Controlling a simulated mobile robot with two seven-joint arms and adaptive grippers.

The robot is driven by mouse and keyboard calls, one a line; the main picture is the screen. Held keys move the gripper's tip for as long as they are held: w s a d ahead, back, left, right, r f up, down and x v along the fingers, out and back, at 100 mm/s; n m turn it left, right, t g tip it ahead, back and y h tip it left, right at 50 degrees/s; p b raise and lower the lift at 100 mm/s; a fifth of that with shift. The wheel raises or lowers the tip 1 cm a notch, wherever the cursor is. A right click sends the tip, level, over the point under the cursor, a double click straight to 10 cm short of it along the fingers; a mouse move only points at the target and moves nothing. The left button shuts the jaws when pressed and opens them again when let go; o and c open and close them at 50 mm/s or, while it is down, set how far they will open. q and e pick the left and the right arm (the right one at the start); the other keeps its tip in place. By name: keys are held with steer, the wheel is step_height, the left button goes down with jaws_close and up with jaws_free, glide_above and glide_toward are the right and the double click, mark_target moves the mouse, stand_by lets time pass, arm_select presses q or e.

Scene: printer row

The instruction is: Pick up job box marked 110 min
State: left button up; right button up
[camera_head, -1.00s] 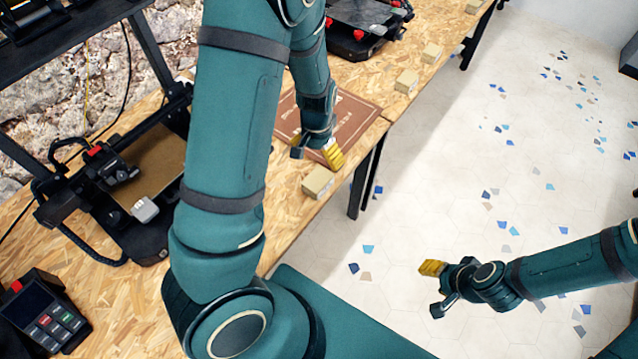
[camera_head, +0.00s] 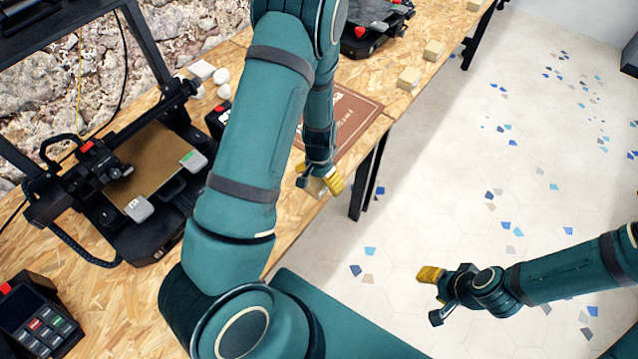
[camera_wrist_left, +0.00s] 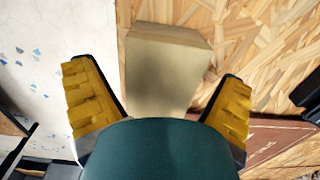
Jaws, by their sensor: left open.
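A tan job box (camera_head: 315,187) sits near the front edge of the wooden table, mostly hidden behind my left gripper (camera_head: 320,180) in the head view. In the left wrist view the box (camera_wrist_left: 165,70) lies ahead and partly between the two yellow-padded fingers of my open left gripper (camera_wrist_left: 160,100). My right gripper (camera_head: 436,294) hangs over the floor, fingers apart and empty.
A brown printed mat (camera_head: 355,118) lies just beyond the left gripper. More tan boxes (camera_head: 408,78) stand along the table edge farther back. A 3D printer (camera_head: 150,165) and a keypad device (camera_head: 38,318) are at left. The floor at right is clear.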

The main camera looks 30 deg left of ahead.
arm_select(q)
steer(key=shift+a+f, duration=0.1)
steer(key=shift+f, duration=0.55)
steer(key=shift+r, duration=0.1)
steer(key=c, duration=1.3)
steer(key=shift+c, duration=0.2)
